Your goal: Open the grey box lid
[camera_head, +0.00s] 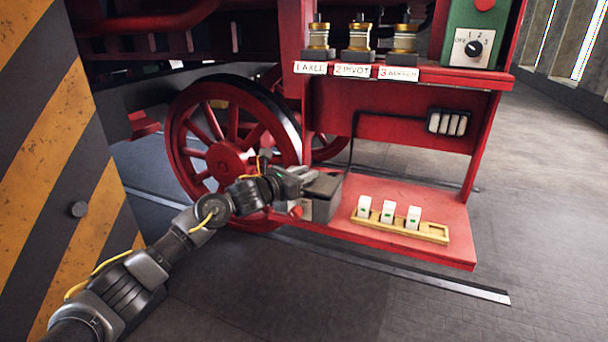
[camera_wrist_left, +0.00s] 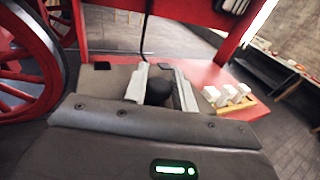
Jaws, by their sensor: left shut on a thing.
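The grey box (camera_head: 322,207) stands on the lower red shelf, beside the spoked wheel. Its grey lid (camera_head: 324,186) lies on top and looks shut; it also shows in the left wrist view (camera_wrist_left: 108,80). My left gripper (camera_head: 305,175) reaches in from the left at the lid's near left part. In the left wrist view its two pale fingers (camera_wrist_left: 160,88) are closed around a dark round knob (camera_wrist_left: 158,93) on the lid. My fingers hide part of the lid. My right gripper is in neither view.
A yellow tray (camera_head: 433,233) with three white blocks (camera_head: 388,211) lies right of the box. A black cable (camera_head: 352,135) runs above it to a wall-mounted unit (camera_head: 447,123). The large red wheel (camera_head: 232,160) is close on the left. An upper shelf (camera_head: 450,77) overhangs.

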